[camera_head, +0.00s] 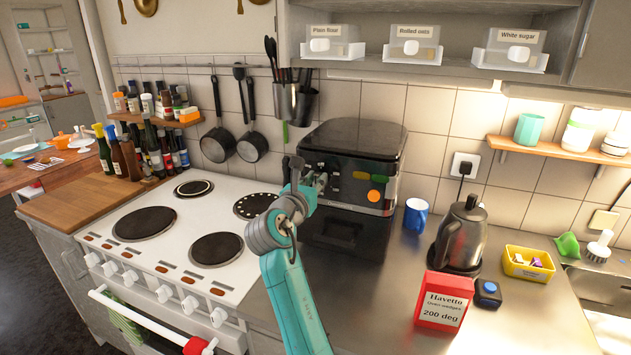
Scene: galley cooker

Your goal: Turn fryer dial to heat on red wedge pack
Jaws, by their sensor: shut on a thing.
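The fryer (353,138) is a black box-shaped appliance on the steel counter, right of the hob. Its front carries small green and yellow panels and an orange disc (374,196). My gripper (321,181) is at the left part of the fryer's front, shut on what appears to be the fryer dial. The dial itself is hidden behind the gripper, so its setting cannot be read. The red wedge pack (444,300) stands upright at the counter's front right. Its white label reads "Havetto", a small unreadable line, and "200 deg".
A white hob (185,240) with several plates lies left of my arm. A blue mug (416,216), a dark kettle (461,236), a small blue-topped dark item (487,293) and a yellow tub (528,264) stand right of the fryer.

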